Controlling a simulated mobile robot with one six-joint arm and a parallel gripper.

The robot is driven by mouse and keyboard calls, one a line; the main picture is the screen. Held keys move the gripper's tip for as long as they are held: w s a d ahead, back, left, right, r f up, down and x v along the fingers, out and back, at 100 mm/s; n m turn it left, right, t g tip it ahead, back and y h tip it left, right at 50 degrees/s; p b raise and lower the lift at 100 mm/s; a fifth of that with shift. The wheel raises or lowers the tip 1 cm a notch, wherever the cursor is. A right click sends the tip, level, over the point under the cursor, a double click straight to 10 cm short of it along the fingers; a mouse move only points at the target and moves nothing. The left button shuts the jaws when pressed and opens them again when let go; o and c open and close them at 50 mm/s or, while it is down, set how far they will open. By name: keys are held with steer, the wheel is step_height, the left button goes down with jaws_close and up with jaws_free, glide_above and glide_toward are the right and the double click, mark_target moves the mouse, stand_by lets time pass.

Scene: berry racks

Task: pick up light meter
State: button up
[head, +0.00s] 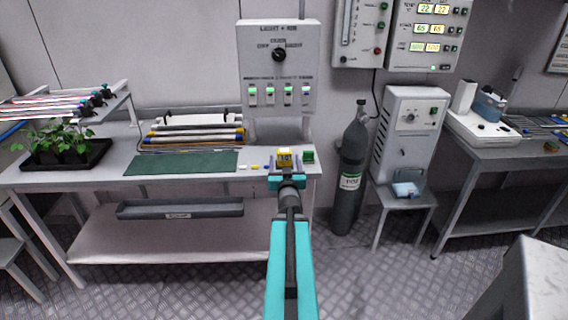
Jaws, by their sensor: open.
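A small yellow device with a pale display, which looks like the light meter (285,153), stands near the right end of the grey workbench (205,184). My gripper (287,172) is at the bench's front edge, just in front of the meter in the picture. The jaws are open. My wrist and the gripper hide the meter's lower part, and I cannot tell whether the fingers are beside it or short of it.
A small green box (308,156) sits close right of the meter. Small white, yellow and blue pieces lie to its left, beside a green mat (182,163). A lamp rack (192,133) and plant tray (95,158) stand further left. A gas cylinder (351,165) stands right of the bench.

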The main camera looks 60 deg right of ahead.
mark_target(284, 155)
steer(key=shift+w+d+f+b, duration=0.2)
steer(key=shift+w+d+b, duration=0.2)
steer(key=shift+d+b, duration=0.2)
steer(key=shift+w+d+r, duration=0.25)
steer(key=shift+w+d, duration=0.15)
steer(key=shift+d, duration=0.2)
steer(key=shift+p+x, duration=0.35)
steer(key=shift+x, duration=0.45)
steer(key=shift+w, duration=0.1)
steer(key=shift+f+p+x, duration=0.2)
steer(key=shift+p+x, duration=0.65)
steer(key=shift+x, duration=1.7)
steer(key=shift+d, duration=0.15)
steer(key=shift+s, duration=0.2)
steer(key=c, duration=1.2)
steer(key=shift+r, duration=0.15)
